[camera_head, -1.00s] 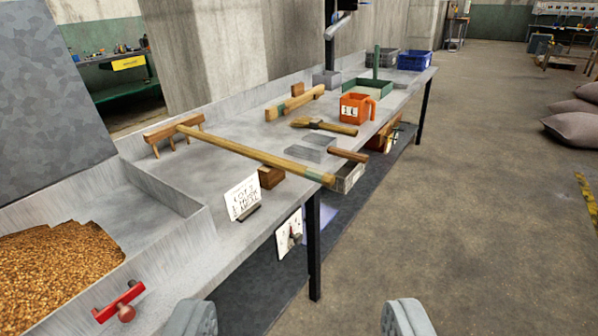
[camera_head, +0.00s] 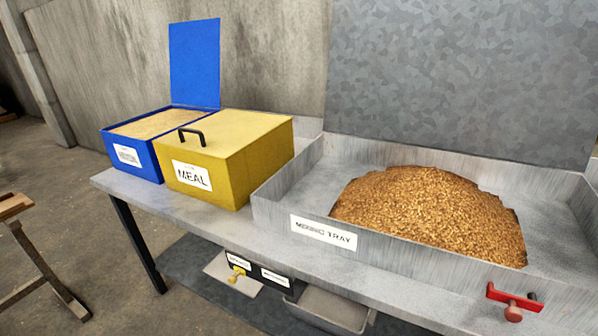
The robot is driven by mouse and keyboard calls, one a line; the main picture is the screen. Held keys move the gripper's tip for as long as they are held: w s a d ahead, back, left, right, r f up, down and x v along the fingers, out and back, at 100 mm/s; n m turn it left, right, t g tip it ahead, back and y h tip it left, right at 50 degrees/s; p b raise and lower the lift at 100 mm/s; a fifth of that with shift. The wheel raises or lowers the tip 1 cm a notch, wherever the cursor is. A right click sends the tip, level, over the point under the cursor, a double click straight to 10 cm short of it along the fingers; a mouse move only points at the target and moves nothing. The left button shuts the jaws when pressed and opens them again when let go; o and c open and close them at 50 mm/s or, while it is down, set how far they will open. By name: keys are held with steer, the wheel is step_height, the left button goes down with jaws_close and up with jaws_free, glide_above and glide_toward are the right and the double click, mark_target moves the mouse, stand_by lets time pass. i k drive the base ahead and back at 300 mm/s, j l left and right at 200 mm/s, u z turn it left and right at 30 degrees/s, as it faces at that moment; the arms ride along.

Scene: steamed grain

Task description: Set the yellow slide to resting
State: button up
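A yellow knob (camera_head: 237,273), which looks like the yellow slide, sits under the front edge of the bench. It is at the left end of a dark strip (camera_head: 258,273) with two small white labels, too small to read. A pale plate (camera_head: 222,272) lies beside and behind the knob. I cannot tell which label the knob's position matches. My gripper is not in view in the frame from now.
A yellow MEAL bin (camera_head: 250,165) and an open blue bin (camera_head: 127,157) of grain stand on the bench (camera_head: 200,205). The mixing tray (camera_head: 268,208) holds brown grain. A red handle (camera_head: 513,297) is at lower right. A grey bin (camera_head: 330,308) sits below.

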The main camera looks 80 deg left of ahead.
mark_target(233, 279)
steer(key=k+u, duration=0.1)
steer(key=u, duration=2.05)
steer(key=j+z, duration=0.25)
steer(key=j, duration=0.15)
steer(key=j+z, duration=0.25)
steer(key=j, duration=0.15)
steer(key=l+u, duration=0.5)
steer(key=l, duration=0.3)
steer(key=k+l+u, duration=0.1)
steer(key=l+u, duration=0.4)
steer(key=l, duration=0.3)
steer(key=u, duration=0.2)
steer(key=k+j+z, duration=0.1)
steer(key=k, duration=0.2)
steer(key=k+j+z, duration=0.1)
steer(key=k+j, duration=0.15)
